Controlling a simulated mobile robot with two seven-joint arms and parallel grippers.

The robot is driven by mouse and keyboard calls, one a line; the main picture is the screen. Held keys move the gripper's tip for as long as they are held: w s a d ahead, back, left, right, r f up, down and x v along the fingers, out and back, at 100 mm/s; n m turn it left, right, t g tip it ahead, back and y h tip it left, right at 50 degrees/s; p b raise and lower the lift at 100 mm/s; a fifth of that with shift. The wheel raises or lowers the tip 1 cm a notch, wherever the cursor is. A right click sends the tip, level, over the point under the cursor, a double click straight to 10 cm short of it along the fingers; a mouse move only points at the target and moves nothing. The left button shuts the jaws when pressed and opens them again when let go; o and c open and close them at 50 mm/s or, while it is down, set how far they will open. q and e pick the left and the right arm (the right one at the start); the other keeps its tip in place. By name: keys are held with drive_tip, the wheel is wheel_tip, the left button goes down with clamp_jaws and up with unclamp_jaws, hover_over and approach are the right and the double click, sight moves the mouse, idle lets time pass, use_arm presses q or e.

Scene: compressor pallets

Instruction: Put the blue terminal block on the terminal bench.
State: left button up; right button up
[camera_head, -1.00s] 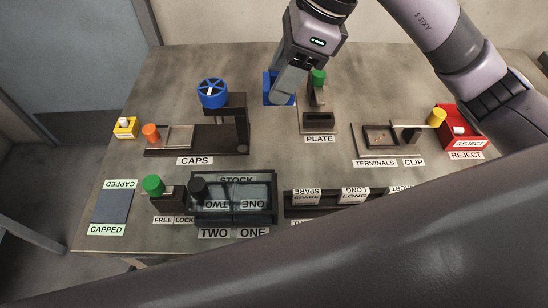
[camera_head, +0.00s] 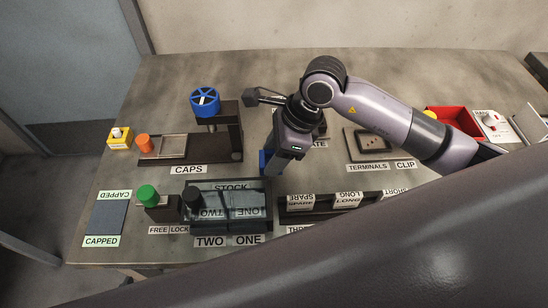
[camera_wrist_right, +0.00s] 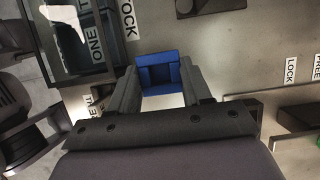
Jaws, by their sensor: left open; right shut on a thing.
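The blue terminal block (camera_head: 264,162) is a small blue piece at the tip of my right gripper (camera_head: 276,161) in the head view. In the right wrist view the blue block (camera_wrist_right: 159,72), with a recessed middle, sits between the two dark fingers of my right gripper (camera_wrist_right: 160,88), which is shut on it. It is over the table between the caps station and the terminal bench; its height cannot be told. The terminal bench (camera_head: 354,139), labelled TERMINALS and CLIP, lies to the right, partly behind my right arm. My left gripper is not in view.
The caps station (camera_head: 170,160) with a blue wheel (camera_head: 205,100) is left of the gripper. The glass-topped stock box (camera_head: 268,224) and a rack (camera_head: 330,208) are in front. A red reject bin (camera_head: 455,116) is at right. The plate station is mostly hidden behind my arm.

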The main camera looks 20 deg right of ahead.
drive_tip(key=shift+f, duration=1.05)
drive_tip(key=shift+f, duration=0.1)
drive_tip(key=shift+f, duration=0.15)
drive_tip(key=o, duration=0.8)
drive_tip(key=shift+c, duration=0.2)
drive_tip(key=v, duration=1.2)
drive_tip(key=shift+r, duration=0.25)
drive_tip(key=shift+s, duration=0.15)
